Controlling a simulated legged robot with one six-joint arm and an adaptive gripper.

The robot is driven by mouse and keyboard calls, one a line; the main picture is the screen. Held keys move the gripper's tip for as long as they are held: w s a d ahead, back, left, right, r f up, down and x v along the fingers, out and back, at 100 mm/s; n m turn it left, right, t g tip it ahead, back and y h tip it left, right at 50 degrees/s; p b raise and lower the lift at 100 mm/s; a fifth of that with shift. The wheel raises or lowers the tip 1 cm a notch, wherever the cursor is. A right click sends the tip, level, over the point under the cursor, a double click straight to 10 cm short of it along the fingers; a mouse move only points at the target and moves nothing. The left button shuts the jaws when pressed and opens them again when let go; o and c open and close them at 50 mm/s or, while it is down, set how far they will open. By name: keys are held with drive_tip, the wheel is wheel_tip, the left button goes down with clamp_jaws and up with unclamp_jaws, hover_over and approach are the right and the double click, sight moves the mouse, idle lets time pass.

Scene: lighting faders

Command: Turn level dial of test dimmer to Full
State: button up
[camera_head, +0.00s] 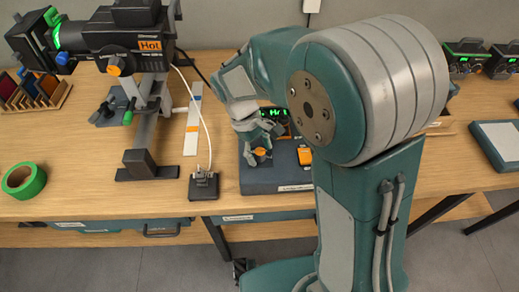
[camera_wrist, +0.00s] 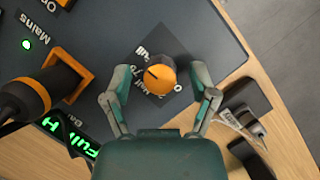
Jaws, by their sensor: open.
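The level dial (camera_wrist: 161,72) is an orange-capped knob on the dark test dimmer (camera_wrist: 215,30). A dark pointer line on its cap points to the upper left in the wrist view. The printed scale around it is partly covered, and I cannot read it all. My gripper (camera_wrist: 160,80) is open, with one finger on each side of the dial and visible gaps to it. The dial (camera_head: 260,152) also shows below my gripper (camera_head: 258,141) in the head view. A green-lit display (camera_wrist: 72,138) on the dimmer reads "Full" and a cut-off "H".
A black handle with an orange ring (camera_wrist: 30,97) stands by an orange bracket beside the dial. A green lamp (camera_wrist: 25,44) glows near "Mains". In the head view, a black power block (camera_head: 204,186) lies left of the dimmer, and a stage lamp (camera_head: 120,45) stands farther left.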

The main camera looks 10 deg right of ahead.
clamp_jaws()
drive_tip(key=shift+m, duration=0.5)
unclamp_jaws()
drive_tip(key=shift+r, duration=0.15)
